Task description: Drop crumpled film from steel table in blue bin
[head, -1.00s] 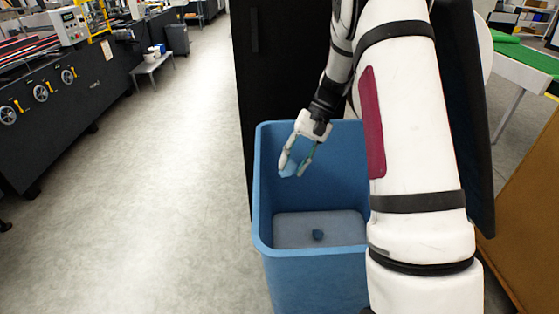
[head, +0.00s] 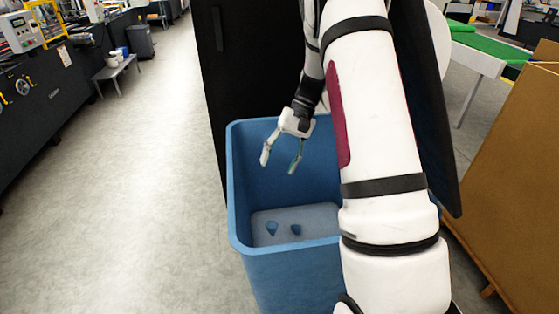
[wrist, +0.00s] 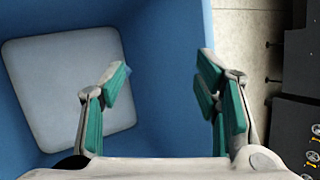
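The blue bin (head: 290,254) stands in front of me, open at the top; it also fills much of the left of the wrist view (wrist: 165,30). My gripper (head: 279,164) hangs inside the bin's mouth, pointing down, with its fingers apart and nothing between them. The wrist view also shows the fingers spread (wrist: 164,75). A crumpled blue film piece (head: 271,228) lies on the grey bin floor. A second small blue piece (head: 296,229) lies just right of it. Neither piece is clear in the wrist view. I cannot make out the steel table.
A black cabinet (head: 240,60) stands behind the bin. A brown panel (head: 505,200) and a green-topped table (head: 490,50) are at the right. A low grey bench (head: 116,70) and machines are at the left. The floor (head: 130,180) left of the bin is clear.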

